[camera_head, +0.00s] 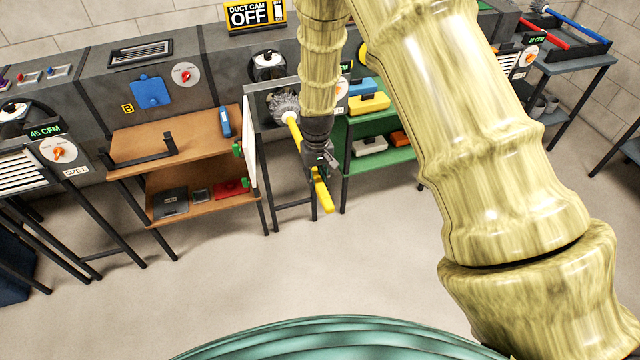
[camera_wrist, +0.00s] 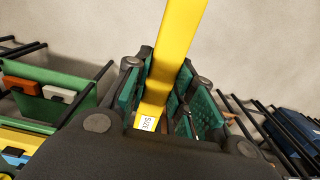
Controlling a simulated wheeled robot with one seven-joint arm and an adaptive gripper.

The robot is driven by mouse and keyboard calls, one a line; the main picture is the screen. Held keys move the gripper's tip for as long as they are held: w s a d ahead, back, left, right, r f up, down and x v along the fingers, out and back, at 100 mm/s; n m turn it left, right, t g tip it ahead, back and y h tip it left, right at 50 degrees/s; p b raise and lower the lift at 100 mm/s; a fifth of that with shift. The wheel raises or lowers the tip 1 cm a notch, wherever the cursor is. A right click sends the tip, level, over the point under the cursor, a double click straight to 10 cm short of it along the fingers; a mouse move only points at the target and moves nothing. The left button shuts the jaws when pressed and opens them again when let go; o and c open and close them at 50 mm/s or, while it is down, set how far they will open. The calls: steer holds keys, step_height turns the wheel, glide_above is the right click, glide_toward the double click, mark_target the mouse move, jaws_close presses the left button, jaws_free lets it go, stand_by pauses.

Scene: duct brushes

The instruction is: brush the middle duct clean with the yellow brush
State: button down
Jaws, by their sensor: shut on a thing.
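The yellow brush has a grey round bristle head (camera_head: 285,107) and a yellow handle (camera_head: 323,196). My gripper (camera_head: 318,160) is shut on the handle; in the wrist view the green-padded fingers (camera_wrist: 160,95) sit on both sides of the yellow handle (camera_wrist: 178,40), which bears a white size label. The brush slants, its head up and left at the middle duct's grey front (camera_head: 256,98), beside a white panel (camera_head: 250,145) standing out from it. I cannot tell whether the bristles are inside an opening or just in front. The duct's inside is hidden.
A brown shelf (camera_head: 185,137) stands left of the brush, with a blue item and a black rack on it. A green shelf (camera_head: 375,125) with yellow and white boxes stands right. A sign (camera_head: 255,14) reads DUCT CAM OFF. The floor in front is clear.

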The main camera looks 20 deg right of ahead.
mark_target(296, 130)
steer(key=shift+w+a, duration=0.1)
steer(key=shift+w, duration=2.7)
steer(key=shift+w+a+b, duration=0.1)
steer(key=shift+w+b, duration=0.65)
steer(key=shift+w, duration=1.7)
steer(key=shift+w+a+r+b, duration=0.1)
steer(key=shift+w+b, duration=0.85)
steer(key=shift+w, duration=2.1)
steer(key=shift+w+a+b, duration=0.1)
steer(key=shift+w+b, duration=0.85)
steer(key=shift+w, duration=2.05)
